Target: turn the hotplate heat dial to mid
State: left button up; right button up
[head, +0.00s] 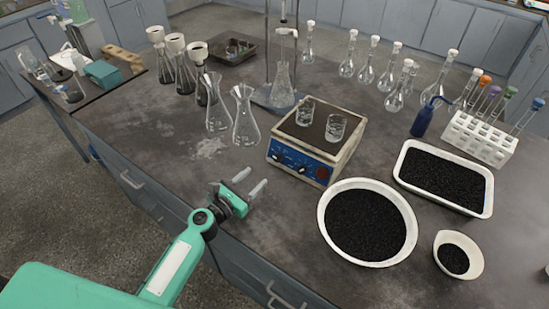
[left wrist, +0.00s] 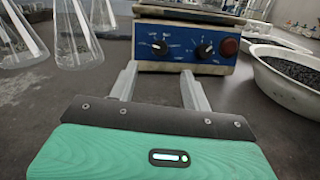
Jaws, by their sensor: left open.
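The hotplate (head: 344,159) stands on the dark bench with two glass beakers on its top. Its blue front panel (head: 297,161) faces me and carries two black knobs and a dark red round part at the right. The left knob (left wrist: 159,48) and the right knob (left wrist: 205,51) both show in the left wrist view. I cannot read which one is the heat dial. My left gripper (head: 257,184) is open and empty, in front of the panel and apart from it. In the left wrist view its fingers (left wrist: 160,84) point toward the panel. My right gripper is not in view.
Two conical flasks (head: 245,118) stand left of the hotplate. A large white bowl of black grains (head: 322,218) is at its right front, with a white tray (head: 491,199) beyond. A stand with a flask (head: 282,88) is behind. The bench before the panel is clear.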

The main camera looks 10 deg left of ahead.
aim_at(276, 158)
pick_arm(q)
jog(key=x, duration=0.9)
jog(key=shift+w+p, duration=0.1)
jog(key=shift+p, duration=0.25)
jog(key=shift+w+d, duration=0.35)
jog(key=shift+w, duration=0.2)
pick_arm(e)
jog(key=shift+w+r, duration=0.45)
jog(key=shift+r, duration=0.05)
pick_arm(q)
jog(key=shift+c, duration=0.4)
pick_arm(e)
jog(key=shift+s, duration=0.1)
pick_arm(q)
jog(key=shift+f, duration=0.1)
jog(key=c, duration=0.9)
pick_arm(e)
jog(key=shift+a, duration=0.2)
